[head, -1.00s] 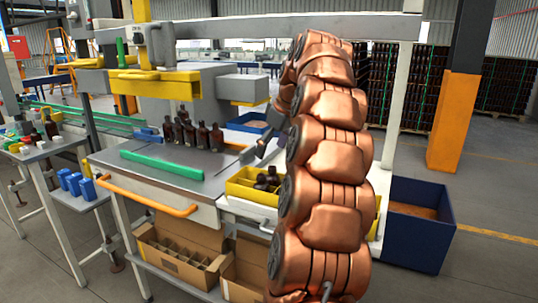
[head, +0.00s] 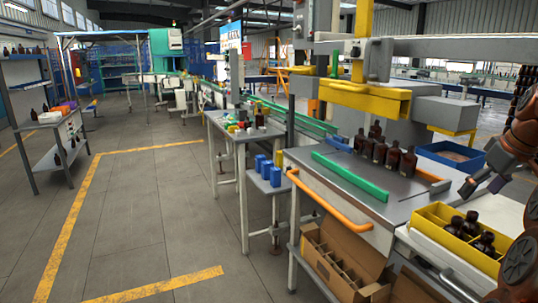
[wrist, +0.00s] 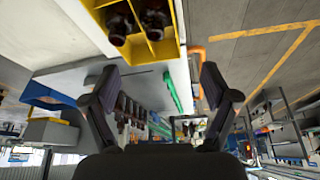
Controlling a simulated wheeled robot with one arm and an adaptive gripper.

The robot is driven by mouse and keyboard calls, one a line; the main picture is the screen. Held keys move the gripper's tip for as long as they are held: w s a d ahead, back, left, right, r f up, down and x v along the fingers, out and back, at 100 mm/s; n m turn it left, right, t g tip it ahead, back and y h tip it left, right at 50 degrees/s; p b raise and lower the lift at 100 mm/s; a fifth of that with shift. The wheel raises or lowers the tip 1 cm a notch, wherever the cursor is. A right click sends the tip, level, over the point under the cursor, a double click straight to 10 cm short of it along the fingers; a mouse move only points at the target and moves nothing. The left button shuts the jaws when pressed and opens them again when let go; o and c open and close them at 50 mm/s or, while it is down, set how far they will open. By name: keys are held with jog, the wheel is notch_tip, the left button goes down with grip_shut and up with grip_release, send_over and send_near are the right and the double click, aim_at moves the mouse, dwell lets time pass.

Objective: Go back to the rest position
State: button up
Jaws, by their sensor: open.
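My gripper (head: 487,183) is at the right edge of the head view, above the right part of the workbench, near the yellow divided crate (head: 433,216). In the wrist view my gripper (wrist: 157,90) has its two dark fingers wide apart with nothing between them. Several amber bottles (head: 379,151) stand in a group on the workbench. Other dark bottles (head: 470,222) are in the yellow crate, which also shows upside down in the wrist view (wrist: 167,48). My copper-coloured arm is mostly cut off at the right edge.
A green rail (head: 349,176) and an orange handle (head: 331,203) edge the workbench. An open cardboard box (head: 335,265) sits below it. Blue containers (head: 267,170) stand on a side shelf. A grey shelf rack (head: 42,150) is at far left. The floor between is clear.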

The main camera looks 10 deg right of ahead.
jog(key=s+a+f+g+y+p, duration=0.1)
jog(key=s+a+f+g, duration=0.2)
jog(key=a, duration=1.1)
jog(key=s+a+f, duration=0.3)
jog(key=a+f, duration=0.2)
jog(key=a, duration=0.8)
jog(key=s+a+f+g, duration=0.1)
jog(key=s+a+f, duration=0.2)
jog(key=s, duration=0.4)
jog(key=s+a+f+g+h+p, duration=0.1)
jog(key=s+a+f, duration=0.2)
jog(key=s+f, duration=0.2)
jog(key=s+a+f+g, duration=0.1)
jog(key=s+a+f, duration=0.2)
jog(key=s, duration=0.5)
jog(key=shift+s+a+f+m, duration=0.4)
jog(key=shift+f, duration=0.4)
jog(key=shift+c, duration=0.2)
